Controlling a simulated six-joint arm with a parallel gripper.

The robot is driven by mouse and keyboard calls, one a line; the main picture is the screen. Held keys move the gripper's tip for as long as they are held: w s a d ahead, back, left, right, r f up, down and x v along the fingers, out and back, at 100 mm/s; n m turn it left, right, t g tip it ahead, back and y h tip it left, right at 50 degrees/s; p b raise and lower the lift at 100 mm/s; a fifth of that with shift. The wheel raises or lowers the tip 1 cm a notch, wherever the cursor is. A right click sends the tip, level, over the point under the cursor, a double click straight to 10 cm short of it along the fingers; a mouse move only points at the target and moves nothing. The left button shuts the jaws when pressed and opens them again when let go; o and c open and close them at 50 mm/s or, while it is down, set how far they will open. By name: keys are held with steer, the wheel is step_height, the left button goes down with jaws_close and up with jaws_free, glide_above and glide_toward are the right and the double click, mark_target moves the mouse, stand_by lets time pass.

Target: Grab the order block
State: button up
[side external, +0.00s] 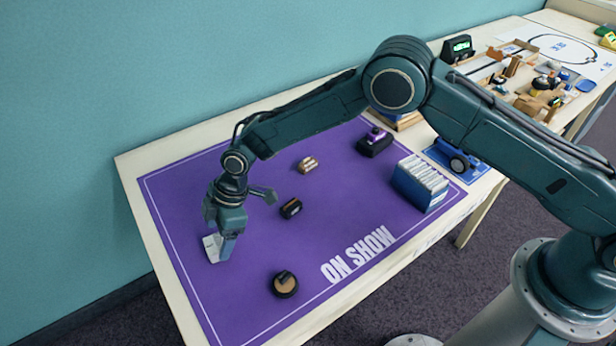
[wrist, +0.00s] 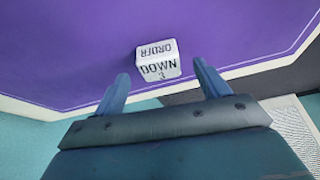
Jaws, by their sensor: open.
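In the side view a white block (side external: 211,246) shows at the mat's far left, partly hidden by my gripper (side external: 227,240). My gripper points down there, open and empty. In the wrist view the two blue fingers of my gripper (wrist: 160,80) stand apart. I cannot tell its exact height above the mat.
On the purple mat (side external: 240,285) are a round tan-and-black object (side external: 285,284), a small dark block (side external: 290,208), a tan object (side external: 308,164), a dark-and-purple block (side external: 375,142) and a blue box of white cards (side external: 422,182). The table's edge and teal wall lie close by the block.

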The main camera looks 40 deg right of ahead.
mark_target(217, 243)
steer(key=shift+x, duration=1.55)
steer(key=c, duration=1.1)
steer(key=shift+o, duration=0.2)
steer(key=shift+r, duration=0.1)
step_height(217, 243, up, 20)
